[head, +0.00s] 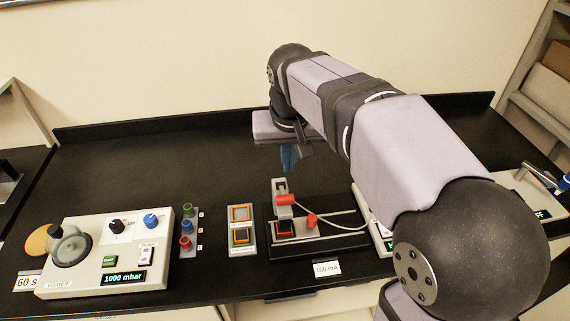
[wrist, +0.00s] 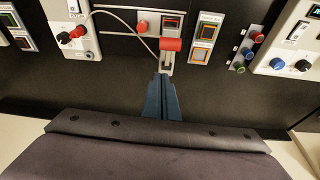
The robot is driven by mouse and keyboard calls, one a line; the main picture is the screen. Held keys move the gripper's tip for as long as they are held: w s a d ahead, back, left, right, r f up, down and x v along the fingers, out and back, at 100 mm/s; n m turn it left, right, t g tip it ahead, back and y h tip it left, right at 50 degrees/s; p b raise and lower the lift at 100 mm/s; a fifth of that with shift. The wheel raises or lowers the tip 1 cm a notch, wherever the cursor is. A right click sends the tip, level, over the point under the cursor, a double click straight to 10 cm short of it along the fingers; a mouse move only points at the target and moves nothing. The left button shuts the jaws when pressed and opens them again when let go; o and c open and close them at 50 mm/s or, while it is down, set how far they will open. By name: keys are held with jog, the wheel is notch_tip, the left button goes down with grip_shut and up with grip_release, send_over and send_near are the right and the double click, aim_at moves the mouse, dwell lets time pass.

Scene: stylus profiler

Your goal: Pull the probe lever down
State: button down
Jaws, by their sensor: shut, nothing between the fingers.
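The profiler (head: 337,238) is a small dark base with a grey upright and two red parts. The larger red lever handle (head: 285,199) sits beside the grey upright, and it also shows in the wrist view (wrist: 171,44). A smaller red knob (head: 312,220) is lower and to its right. I cannot tell for sure which red part is the probe lever. My gripper (head: 289,168) points down with its blue fingers shut and empty, behind and above the profiler. In the wrist view the fingertips (wrist: 162,76) appear just short of the larger red handle, seemingly apart from it.
A pale cable loops right from the red handle. A panel with two square buttons (head: 241,231) stands left of the profiler. Further left are coloured knobs (head: 187,227) and the coater (head: 105,252). My arm hides part of the right side. The back left bench is clear.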

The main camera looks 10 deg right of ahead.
notch_tip(320, 180, up, 8)
jog(key=a+f+g, duration=0.1)
jog(key=g, duration=0.1)
jog(key=p, duration=0.2)
send_over(285, 194)
jog(key=w, duration=0.1)
jog(key=shift+n, duration=0.4)
notch_tip(285, 194, down, 9)
jog(key=shift+w+r, duration=0.15)
jog(key=shift+r, duration=0.05)
jog(key=shift+s+f, duration=0.3)
jog(key=shift+f, duration=0.35)
jog(key=shift+s+f, duration=0.3)
jog(key=shift+f, duration=0.3)
jog(key=shift+s+f+p, duration=0.3)
jog(key=shift+s+f, duration=0.2)
jog(key=shift+f, duration=0.25)
jog(key=s+f+b, duration=0.2)
jog(key=f, duration=0.1)
jog(key=shift+s+a+f+b, duration=0.1)
jog(key=shift+s+b, duration=0.2)
jog(key=shift+s, duration=0.05)
